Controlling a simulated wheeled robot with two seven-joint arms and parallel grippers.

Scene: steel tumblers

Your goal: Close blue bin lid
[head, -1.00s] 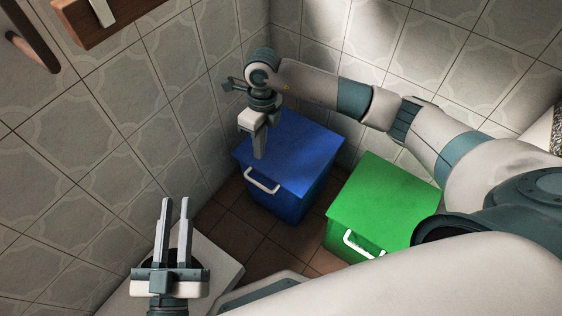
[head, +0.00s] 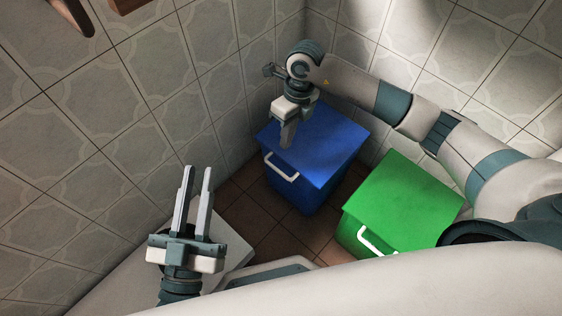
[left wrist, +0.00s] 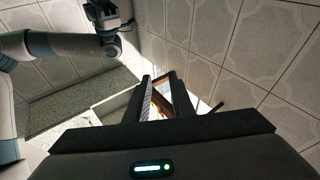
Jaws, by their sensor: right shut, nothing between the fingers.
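The blue bin (head: 300,185) stands in the corner by the tiled walls. Its blue lid (head: 325,152) lies flat on top and looks shut, with a white handle (head: 281,168) at the front. My right gripper (head: 287,140) points down over the lid's left part, its fingers together and empty. I cannot tell whether its tip touches the lid. My left gripper (head: 197,190) points up at the lower left, apart from the bin, with its two fingers spread and nothing between them. Those fingers also show in the left wrist view (left wrist: 162,95).
A green bin (head: 400,205) with a white handle stands to the right of the blue one. A pale surface (head: 232,246) lies beside my left gripper. Brown floor tiles (head: 275,235) show between. A wooden piece hangs on the wall at top left.

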